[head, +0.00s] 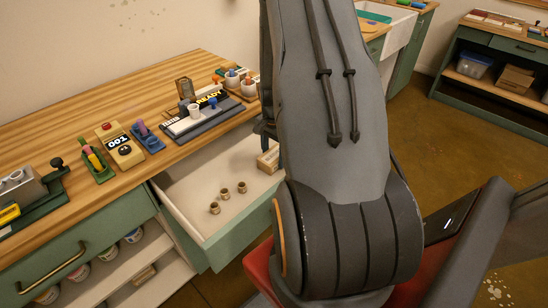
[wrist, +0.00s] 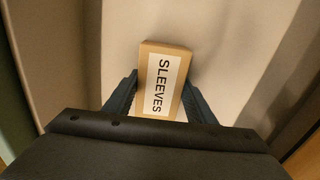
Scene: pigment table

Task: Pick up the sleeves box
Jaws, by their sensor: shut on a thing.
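The sleeves box (wrist: 160,82) is a small tan box with a white label reading SLEEVES. In the wrist view my gripper (wrist: 160,95) has a dark finger on each side of it and is shut on it. In the head view the box (head: 268,159) shows partly at the right side of the open drawer (head: 205,180), beside my arm. My gripper (head: 264,138) is mostly hidden behind my arm there. I cannot tell whether the box touches the drawer floor.
Several small brown cylinders (head: 226,192) stand in the drawer. Open shelves with jars (head: 107,252) lie below at left.

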